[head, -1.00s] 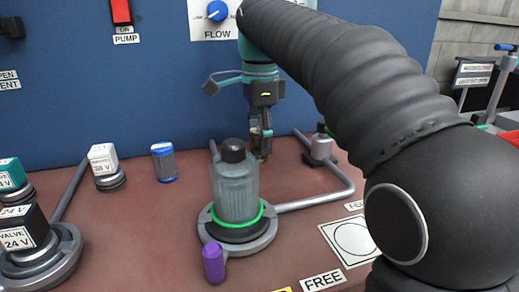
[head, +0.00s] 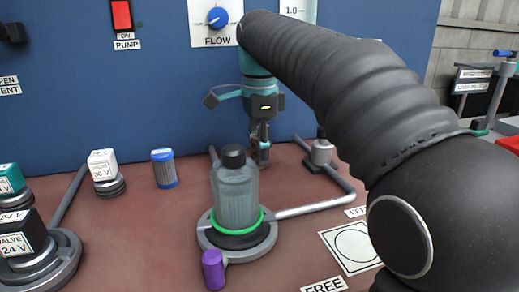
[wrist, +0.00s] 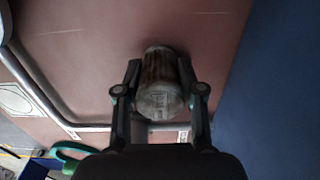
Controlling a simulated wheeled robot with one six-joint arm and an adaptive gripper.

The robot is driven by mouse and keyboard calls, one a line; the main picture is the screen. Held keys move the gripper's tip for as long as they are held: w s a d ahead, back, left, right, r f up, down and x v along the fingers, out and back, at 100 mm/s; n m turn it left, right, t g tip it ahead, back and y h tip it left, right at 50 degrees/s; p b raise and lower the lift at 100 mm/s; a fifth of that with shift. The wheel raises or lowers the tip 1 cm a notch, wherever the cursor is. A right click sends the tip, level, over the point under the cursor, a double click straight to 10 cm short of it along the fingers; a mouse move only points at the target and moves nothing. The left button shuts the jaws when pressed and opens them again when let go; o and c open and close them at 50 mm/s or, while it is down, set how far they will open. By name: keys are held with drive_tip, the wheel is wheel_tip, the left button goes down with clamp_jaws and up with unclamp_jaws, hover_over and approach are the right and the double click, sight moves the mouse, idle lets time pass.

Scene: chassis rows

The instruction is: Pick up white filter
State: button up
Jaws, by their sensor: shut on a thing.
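My gripper (wrist: 160,74) is shut on a grey-white cylindrical filter (wrist: 161,98) in the wrist view, with one finger on each side of it. The filter has a pale printed end and a darker, streaked brownish side. In the head view my gripper (head: 262,150) points down behind the clear bottle with a black cap. The filter is not clearly visible there, and I cannot tell whether it touches the bench.
The clear bottle (head: 236,195) stands in a round base with a green ring, a purple knob (head: 213,270) in front. A blue-capped filter (head: 164,168) stands left. A grey pipe (head: 315,207) runs right of the bottle. The blue panel (head: 110,85) rises behind.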

drive_tip(key=shift+r, duration=0.65)
wheel_tip(320, 180, up, 3)
drive_tip(key=shift+w+r+p, duration=0.1)
drive_tip(key=shift+p, duration=0.65)
drive_tip(key=s+d+r, duration=0.5)
drive_tip(key=d+r, duration=0.1)
drive_tip(key=d, duration=0.4)
drive_tip(key=shift+s+d+r+p, duration=0.15)
drive_tip(key=shift+s+r+p, duration=0.05)
drive_tip(key=shift+s+p, duration=0.1)
